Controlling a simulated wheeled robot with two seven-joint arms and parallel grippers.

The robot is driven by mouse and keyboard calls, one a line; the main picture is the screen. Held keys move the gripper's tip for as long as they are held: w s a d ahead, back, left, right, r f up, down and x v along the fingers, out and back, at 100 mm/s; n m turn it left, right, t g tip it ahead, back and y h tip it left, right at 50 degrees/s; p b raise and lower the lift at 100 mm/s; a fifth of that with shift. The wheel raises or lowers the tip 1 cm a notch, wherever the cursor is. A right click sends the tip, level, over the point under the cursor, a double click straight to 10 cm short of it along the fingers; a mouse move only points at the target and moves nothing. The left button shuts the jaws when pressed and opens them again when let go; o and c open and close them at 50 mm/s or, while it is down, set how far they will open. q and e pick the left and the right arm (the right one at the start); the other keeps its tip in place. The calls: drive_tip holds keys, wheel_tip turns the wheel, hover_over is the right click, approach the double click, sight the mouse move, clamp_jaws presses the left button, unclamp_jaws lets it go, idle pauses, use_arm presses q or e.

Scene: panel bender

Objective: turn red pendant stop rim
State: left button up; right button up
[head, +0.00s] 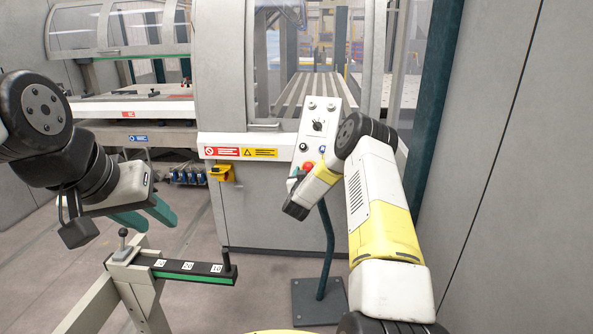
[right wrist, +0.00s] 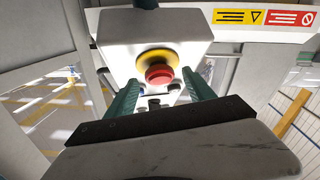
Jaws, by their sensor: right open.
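The red stop button (head: 308,167) sits low on the grey pendant box (head: 318,122), partly hidden by my right arm. In the right wrist view the red stop (right wrist: 159,74) shows with a yellow collar (right wrist: 157,58) behind it on the pendant face. My right gripper (right wrist: 161,86) is open, its two green fingers either side of the red stop in that view. I see no clear contact between fingers and rim. In the head view the right fingers are mostly hidden by the wrist. My left gripper (head: 152,220) is open and empty at the left, away from the pendant.
The pendant stands on a teal post (head: 327,250) with a dark base plate (head: 318,301). The machine cabinet (head: 270,210) is behind it, with a yellow switch (head: 221,172). A stand with a numbered bar (head: 190,268) is below my left gripper. A grey wall (head: 510,180) closes the right side.

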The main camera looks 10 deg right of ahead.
drive_tip(key=shift+w+d, duration=0.15)
drive_tip(key=shift+w, duration=0.25)
clamp_jaws()
